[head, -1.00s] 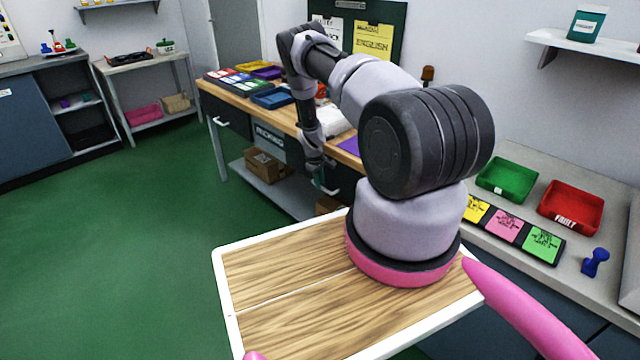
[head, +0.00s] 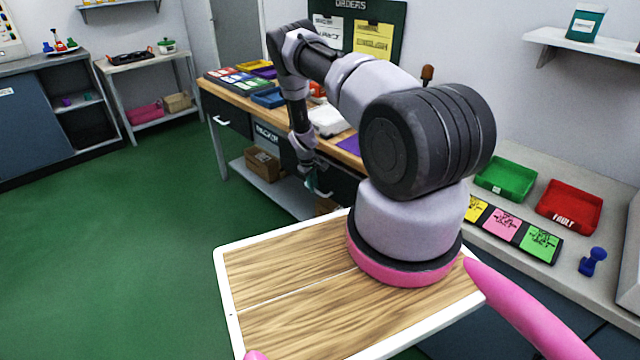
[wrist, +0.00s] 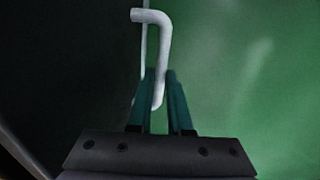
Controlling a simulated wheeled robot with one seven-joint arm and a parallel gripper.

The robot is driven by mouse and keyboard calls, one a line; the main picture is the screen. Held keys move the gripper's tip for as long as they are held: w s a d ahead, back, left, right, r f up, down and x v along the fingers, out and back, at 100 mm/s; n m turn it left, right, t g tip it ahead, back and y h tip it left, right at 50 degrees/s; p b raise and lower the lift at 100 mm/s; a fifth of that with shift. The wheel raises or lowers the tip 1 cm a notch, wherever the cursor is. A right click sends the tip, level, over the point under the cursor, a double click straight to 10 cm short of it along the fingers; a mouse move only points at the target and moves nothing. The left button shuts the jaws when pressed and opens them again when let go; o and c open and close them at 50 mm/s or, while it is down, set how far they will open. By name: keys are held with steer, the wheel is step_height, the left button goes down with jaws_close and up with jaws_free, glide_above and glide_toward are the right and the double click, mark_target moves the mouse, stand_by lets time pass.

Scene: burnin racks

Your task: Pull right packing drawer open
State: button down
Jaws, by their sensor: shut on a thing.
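The right packing drawer (head: 339,184) is a dark front under the wooden packing bench, partly hidden by my arm in the head view. Its pale bent bar handle (wrist: 154,38) stands out from the dark front (wrist: 70,70) in the wrist view. My gripper (wrist: 160,76) has its two teal fingers on either side of the handle's near end and is shut on it. In the head view my gripper (head: 314,184) is small and dark against the bench front. How far the drawer stands out is hard to tell.
The packing bench (head: 348,160) holds trays and coloured cards. The left drawer (head: 236,118) has a pale handle. Cardboard boxes (head: 262,163) sit on the lower shelf. Green floor (head: 130,220) is clear in front. A side counter with green (head: 505,180) and red trays (head: 569,207) is at right.

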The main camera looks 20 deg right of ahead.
steer(key=s+a, duration=0.3)
steer(key=a, duration=0.7)
steer(key=s+a, duration=0.4)
steer(key=a, duration=0.6)
steer(key=shift+s+a, duration=0.2)
steer(key=shift+s, duration=0.05)
steer(key=c, duration=0.8)
jaws_free()
steer(key=shift+c, duration=0.2)
step_height(320, 180, up, 11)
steer(key=a, duration=0.2)
steer(key=shift+s+f, duration=0.15)
steer(key=shift+s, duration=0.15)
